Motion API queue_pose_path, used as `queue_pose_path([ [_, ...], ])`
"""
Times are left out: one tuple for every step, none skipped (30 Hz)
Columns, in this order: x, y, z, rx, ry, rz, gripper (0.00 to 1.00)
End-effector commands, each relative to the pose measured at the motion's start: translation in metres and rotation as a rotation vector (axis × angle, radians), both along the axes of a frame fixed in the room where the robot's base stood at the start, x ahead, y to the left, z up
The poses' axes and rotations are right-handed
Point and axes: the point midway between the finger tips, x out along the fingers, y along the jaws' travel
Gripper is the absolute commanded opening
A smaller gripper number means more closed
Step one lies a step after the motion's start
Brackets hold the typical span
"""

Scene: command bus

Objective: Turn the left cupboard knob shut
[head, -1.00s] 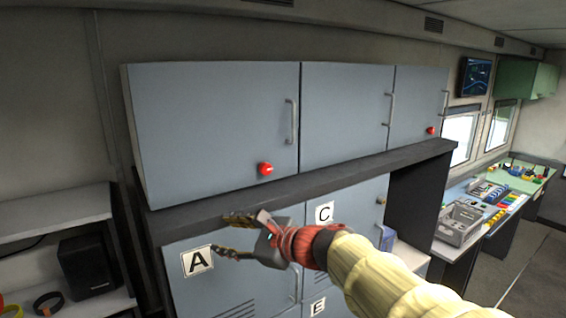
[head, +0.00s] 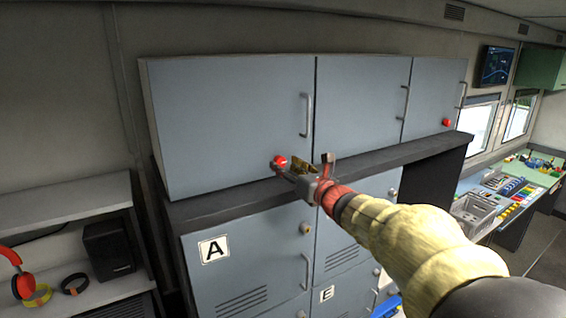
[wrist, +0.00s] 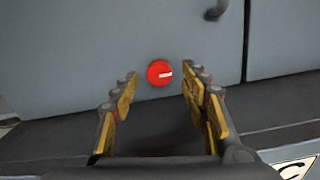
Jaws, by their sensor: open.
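The left cupboard knob (head: 280,162) is a round red knob low on the large left cupboard door (head: 230,115), near that door's right edge. It also shows in the wrist view (wrist: 159,73), with a short white mark pointing right. My gripper (head: 305,167) is just right of the knob in the head view. In the wrist view my gripper (wrist: 160,90) is open, one yellow-padded finger on each side of the knob. The knob lies a little beyond the fingertips, and I see no contact.
A dark ledge (head: 240,196) runs under the upper cupboards. A vertical door handle (head: 308,115) stands above and right of the knob. Another red knob (head: 446,122) is on the right upper door. A shelf (head: 62,212) with headphones and a speaker is at left.

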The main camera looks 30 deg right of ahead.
Motion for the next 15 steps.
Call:
queue_pose_path([
  [0.007, 0.000, 0.001, -0.001, 0.001, 0.001, 0.45],
  [0.010, 0.000, 0.001, 0.000, 0.001, 0.000, 0.45],
  [0.014, 0.000, 0.000, 0.000, 0.001, 0.000, 0.45],
  [0.016, 0.001, 0.001, 0.000, 0.001, 0.000, 0.45],
  [0.018, 0.001, 0.001, -0.001, 0.001, 0.000, 0.45],
  [0.020, 0.001, 0.001, -0.001, 0.000, 0.000, 0.45],
  [0.021, 0.001, 0.001, -0.002, 0.001, 0.000, 0.45],
  [0.022, 0.001, 0.000, -0.002, 0.001, 0.000, 0.45],
  [0.022, 0.001, 0.000, -0.002, 0.001, 0.000, 0.45],
  [0.022, 0.001, 0.000, -0.002, 0.000, 0.000, 0.45],
  [0.023, 0.001, 0.000, -0.002, 0.000, 0.000, 0.45],
  [0.022, 0.001, 0.000, -0.002, 0.000, 0.000, 0.45],
  [0.022, 0.001, 0.000, -0.002, 0.000, 0.000, 0.45],
  [0.022, 0.001, 0.000, -0.002, 0.000, 0.000, 0.45],
  [0.022, 0.001, 0.000, -0.002, 0.000, 0.000, 0.45],
])
